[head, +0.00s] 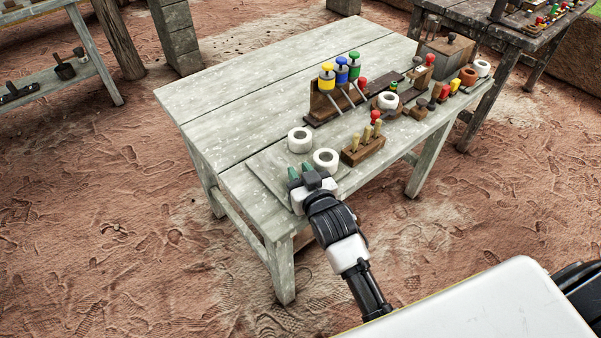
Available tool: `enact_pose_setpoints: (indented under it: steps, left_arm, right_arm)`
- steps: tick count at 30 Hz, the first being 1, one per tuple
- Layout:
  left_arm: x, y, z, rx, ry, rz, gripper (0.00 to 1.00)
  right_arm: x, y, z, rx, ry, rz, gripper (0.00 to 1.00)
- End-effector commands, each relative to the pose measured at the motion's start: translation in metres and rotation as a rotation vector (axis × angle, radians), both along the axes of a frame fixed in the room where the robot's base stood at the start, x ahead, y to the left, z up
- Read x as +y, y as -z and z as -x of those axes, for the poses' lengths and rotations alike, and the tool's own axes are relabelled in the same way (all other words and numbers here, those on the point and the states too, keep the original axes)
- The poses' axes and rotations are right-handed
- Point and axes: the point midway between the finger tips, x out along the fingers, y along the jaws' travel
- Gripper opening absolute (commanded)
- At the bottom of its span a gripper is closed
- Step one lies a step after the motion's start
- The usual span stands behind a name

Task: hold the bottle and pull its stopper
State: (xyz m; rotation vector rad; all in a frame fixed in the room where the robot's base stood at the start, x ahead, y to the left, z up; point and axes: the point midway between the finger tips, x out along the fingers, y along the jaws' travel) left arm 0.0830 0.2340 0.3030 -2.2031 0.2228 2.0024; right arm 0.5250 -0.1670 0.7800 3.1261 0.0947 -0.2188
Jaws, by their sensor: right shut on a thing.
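My right gripper (304,179) is low over the near left corner of the pale wooden table (232,128). It is shut on a green thing (307,167), of which only small parts show beyond the dark and white gripper body. The green thing may be the bottle, but its shape is mostly hidden by the gripper. I cannot make out a stopper there. My left gripper is not in view.
White rings (300,140) and (325,160) lie close beyond the gripper. A wooden block with pegs (362,149) stands to their right. A rack with yellow, blue and green knobs (332,101) stands further back. The table's left and far parts are bare.

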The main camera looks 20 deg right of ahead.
Motion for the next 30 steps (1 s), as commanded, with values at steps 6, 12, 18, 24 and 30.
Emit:
enact_pose_setpoints:
  steps: [6, 12, 18, 24, 30]
  left_arm:
    - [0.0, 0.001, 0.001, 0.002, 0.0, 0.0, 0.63]
    - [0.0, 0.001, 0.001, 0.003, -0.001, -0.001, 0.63]
    - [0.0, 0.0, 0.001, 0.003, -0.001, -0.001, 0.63]
    - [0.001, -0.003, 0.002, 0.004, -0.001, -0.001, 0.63]
    - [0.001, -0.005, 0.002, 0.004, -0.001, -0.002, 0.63]
  right_arm:
    - [0.0, 0.003, 0.0, 0.001, 0.0, 0.0, 0.43]
    - [0.0, 0.002, 0.0, 0.001, 0.0, 0.0, 0.5]
    - [0.0, -0.001, 0.002, 0.001, 0.0, 0.0, 0.5]
    - [-0.002, -0.005, 0.036, 0.003, 0.0, 0.0, 0.5]
    - [-0.005, -0.01, 0.079, 0.004, 0.0, 0.0, 0.5]
